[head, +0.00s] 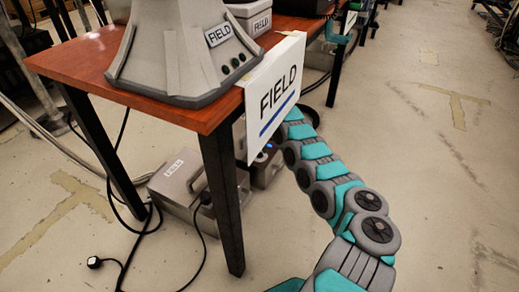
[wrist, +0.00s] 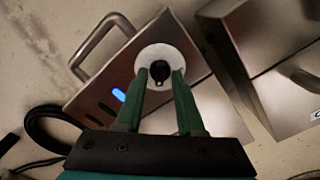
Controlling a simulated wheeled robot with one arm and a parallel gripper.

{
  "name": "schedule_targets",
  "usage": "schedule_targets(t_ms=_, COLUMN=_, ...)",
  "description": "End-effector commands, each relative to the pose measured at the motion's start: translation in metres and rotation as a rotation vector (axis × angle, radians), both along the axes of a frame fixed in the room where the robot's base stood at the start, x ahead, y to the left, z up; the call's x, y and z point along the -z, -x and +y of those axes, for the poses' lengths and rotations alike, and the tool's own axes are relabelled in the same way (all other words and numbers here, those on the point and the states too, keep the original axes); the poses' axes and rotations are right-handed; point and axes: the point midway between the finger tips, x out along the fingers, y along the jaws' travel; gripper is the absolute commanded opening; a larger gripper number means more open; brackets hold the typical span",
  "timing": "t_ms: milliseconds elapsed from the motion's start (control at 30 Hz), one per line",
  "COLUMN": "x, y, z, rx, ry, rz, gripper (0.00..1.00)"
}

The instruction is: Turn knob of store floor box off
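In the wrist view a grey metal box (wrist: 105,75) has a round white dial (wrist: 185,52) with a black knob (wrist: 160,70) on its top. A blue light (wrist: 118,95) glows beside the dial. My gripper (wrist: 160,74) has its two green fingers apart, one on each side of the knob; I cannot tell if they touch it. In the head view a box with a blue light (head: 262,172) stands on the floor behind the table leg, partly hidden by the hanging sign. My gripper is hidden there, and no name on this box is readable.
A second metal box (wrist: 285,95) stands close on the right in the wrist view. In the head view, a red-brown table (head: 75,62) with a FIELD sign (head: 275,95) is above; a FIELD floor box (head: 172,190) and cables are at left. Floor at right is clear.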

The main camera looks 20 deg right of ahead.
Motion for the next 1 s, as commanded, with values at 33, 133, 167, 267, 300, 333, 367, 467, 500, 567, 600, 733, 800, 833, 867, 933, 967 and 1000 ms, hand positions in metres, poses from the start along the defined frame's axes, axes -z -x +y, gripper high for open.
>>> schedule_targets(t_ms=33, x=0.0, y=0.0, z=0.0001, rx=0.0, ry=0.0, rz=0.0, gripper=0.3)
schedule_targets(t_ms=133, x=0.0, y=0.0, z=0.0001, rx=0.0, ry=0.0, rz=0.0, gripper=0.19)
schedule_targets(t_ms=167, x=0.0, y=0.0, z=0.0001, rx=0.0, ry=0.0, rz=0.0, gripper=0.16)
schedule_targets(t_ms=267, x=0.0, y=0.0, z=0.0001, rx=0.0, ry=0.0, rz=0.0, gripper=0.04)
schedule_targets(t_ms=300, x=0.0, y=0.0, z=0.0001, rx=0.0, ry=0.0, rz=0.0, gripper=0.0)
schedule_targets(t_ms=333, x=0.0, y=0.0, z=0.0001, rx=0.0, ry=0.0, rz=0.0, gripper=0.0)
schedule_targets(t_ms=367, x=0.0, y=0.0, z=0.0001, rx=0.0, ry=0.0, rz=0.0, gripper=0.0)
schedule_targets(t_ms=467, x=0.0, y=0.0, z=0.0001, rx=0.0, ry=0.0, rz=0.0, gripper=0.0)
schedule_targets(t_ms=500, x=0.0, y=0.0, z=0.0001, rx=0.0, ry=0.0, rz=0.0, gripper=0.0)
schedule_targets(t_ms=567, x=0.0, y=0.0, z=0.0001, rx=0.0, ry=0.0, rz=0.0, gripper=0.0)
schedule_targets(t_ms=600, x=-0.0001, y=-0.0001, z=0.0001, rx=0.0, ry=0.0, rz=0.0, gripper=0.0)
schedule_targets(t_ms=733, x=-0.0001, y=-0.0001, z=0.0002, rx=-0.001, ry=-0.001, rz=0.0, gripper=0.0)
schedule_targets(t_ms=800, x=-0.0004, y=0.0, z=0.0001, rx=-0.004, ry=0.0, rz=0.0, gripper=0.0)
schedule_targets(t_ms=833, x=-0.0006, y=0.0, z=0.0, rx=-0.007, ry=0.0, rz=0.0, gripper=0.0)
schedule_targets(t_ms=867, x=-0.0008, y=0.0001, z=0.0, rx=-0.011, ry=0.0, rz=0.0, gripper=0.0)
schedule_targets(t_ms=933, x=-0.0013, y=0.0001, z=0.0, rx=-0.026, ry=0.0, rz=0.0, gripper=0.0)
schedule_targets(t_ms=967, x=-0.0017, y=0.0001, z=0.0, rx=-0.035, ry=0.0, rz=0.0, gripper=0.0)
schedule_targets(t_ms=1000, x=-0.0022, y=0.0, z=-0.0002, rx=-0.049, ry=0.0, rz=0.0, gripper=0.0)
